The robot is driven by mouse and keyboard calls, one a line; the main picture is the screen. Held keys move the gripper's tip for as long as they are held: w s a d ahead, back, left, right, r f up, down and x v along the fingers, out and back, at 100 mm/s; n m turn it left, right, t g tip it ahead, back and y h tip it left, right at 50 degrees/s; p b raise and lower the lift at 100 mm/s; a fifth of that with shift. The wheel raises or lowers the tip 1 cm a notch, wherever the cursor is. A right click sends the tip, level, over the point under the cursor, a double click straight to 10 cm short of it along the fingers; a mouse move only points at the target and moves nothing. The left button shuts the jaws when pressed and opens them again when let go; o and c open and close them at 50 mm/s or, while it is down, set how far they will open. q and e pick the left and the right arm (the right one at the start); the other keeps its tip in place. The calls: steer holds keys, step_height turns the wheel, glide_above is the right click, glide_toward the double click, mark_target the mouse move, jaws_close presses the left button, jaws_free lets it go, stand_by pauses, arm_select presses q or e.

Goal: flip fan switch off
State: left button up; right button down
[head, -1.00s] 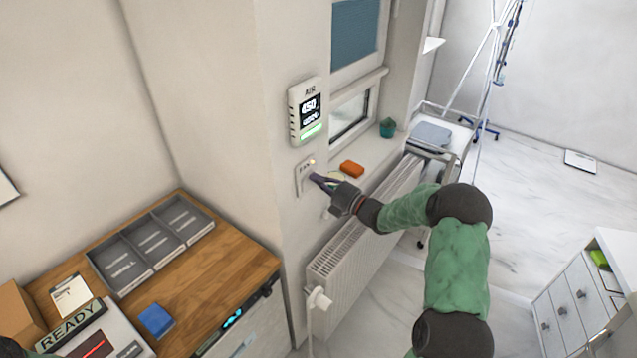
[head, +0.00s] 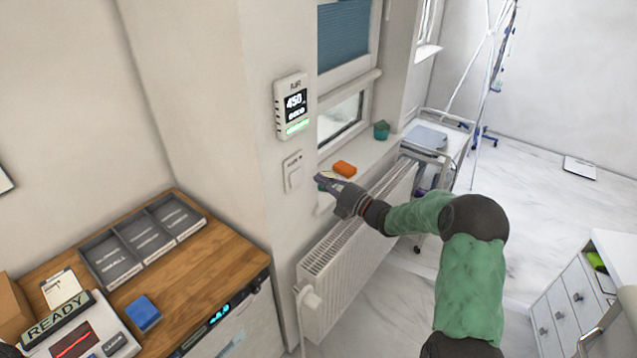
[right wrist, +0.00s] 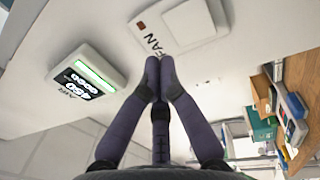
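The fan switch (head: 293,172) is a white rocker on a white plate, on the wall below the air monitor. The right wrist view shows it upside down, with the word FAN and a small dull brown-red indicator beside the rocker (right wrist: 188,22). My right gripper (head: 320,178) is just right of the switch in the head view, apart from it. Its purple-grey fingers meet at the tips in the right wrist view (right wrist: 160,68), with nothing between them. My left gripper does not show.
The air monitor (head: 291,106) reads 450. An orange block (head: 344,168) and a teal pot (head: 381,130) are on the windowsill. A white radiator (head: 350,250) stands below. A wooden-topped cabinet (head: 195,262) with a grey divided tray (head: 112,279) is at left.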

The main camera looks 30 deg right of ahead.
steer(key=r+v, duration=0.1)
steer(key=v, duration=0.6)
steer(key=shift+s+r, duration=0.25)
steer(key=shift+r, duration=0.05)
